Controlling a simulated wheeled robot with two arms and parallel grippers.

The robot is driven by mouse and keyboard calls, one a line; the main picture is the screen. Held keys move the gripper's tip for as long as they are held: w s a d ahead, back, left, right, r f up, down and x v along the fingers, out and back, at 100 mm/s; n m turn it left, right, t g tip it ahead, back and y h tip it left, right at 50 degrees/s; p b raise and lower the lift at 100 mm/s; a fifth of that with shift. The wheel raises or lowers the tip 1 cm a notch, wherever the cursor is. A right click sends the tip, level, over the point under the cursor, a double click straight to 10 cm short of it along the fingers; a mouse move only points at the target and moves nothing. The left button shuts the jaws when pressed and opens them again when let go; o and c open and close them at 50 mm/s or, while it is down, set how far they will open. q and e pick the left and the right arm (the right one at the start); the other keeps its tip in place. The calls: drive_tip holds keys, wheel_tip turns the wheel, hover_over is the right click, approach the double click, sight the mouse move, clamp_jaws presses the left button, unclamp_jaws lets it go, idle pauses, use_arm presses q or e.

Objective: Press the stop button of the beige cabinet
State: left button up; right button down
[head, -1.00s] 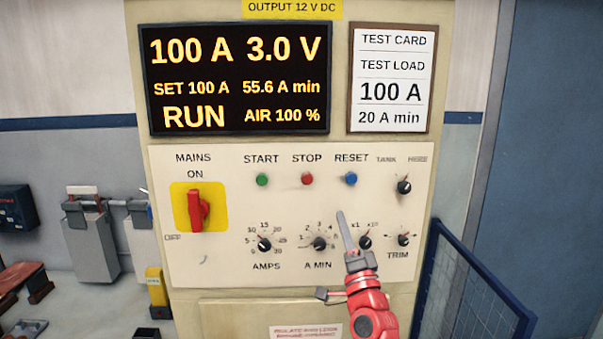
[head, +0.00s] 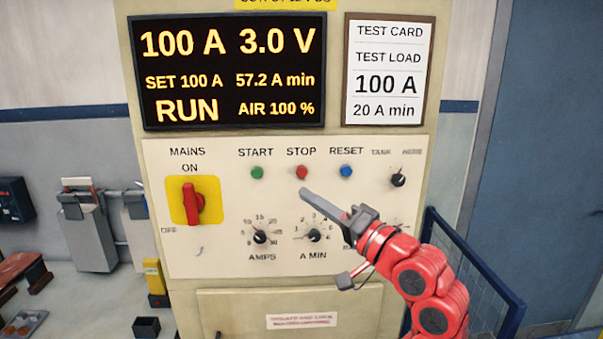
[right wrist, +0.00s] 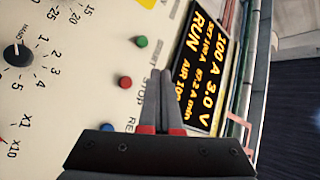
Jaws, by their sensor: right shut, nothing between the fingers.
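The beige cabinet (head: 160,260) stands in front of me in the head view. Its red stop button (head: 301,172) sits under the word STOP, between the green start button (head: 257,172) and the blue reset button (head: 345,172). My right gripper (head: 305,192) is shut and empty, its fingertips just below the stop button in the picture. In the right wrist view the stop button (right wrist: 125,82) is left of the shut fingertips (right wrist: 161,73), and a gap shows between them in the picture. I cannot tell the depth to the panel. My left gripper is not in view.
The display (head: 232,75) reads RUN, 100 A, 3.0 V. A red mains switch (head: 192,203) on yellow is at the panel's left, at ON. Knobs (head: 260,237) sit below the buttons. A blue mesh barrier (head: 470,262) stands right of the cabinet.

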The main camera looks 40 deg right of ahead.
sight(302, 172)
drive_tip(key=shift+w, duration=0.1)
drive_tip(key=shift+w+d+b, duration=0.6)
drive_tip(key=shift+w+d, duration=0.2)
drive_tip(key=shift+w, duration=0.4)
drive_tip(key=shift+w+d+b, duration=0.55)
drive_tip(key=shift+w+d, duration=0.2)
drive_tip(key=shift+w, duration=0.5)
drive_tip(key=shift+w+d+b, duration=0.6)
drive_tip(key=shift+w+d, duration=0.2)
drive_tip(key=shift+w, duration=0.4)
drive_tip(key=shift+w+d, duration=0.2)
drive_tip(key=shift+w, duration=0.15)
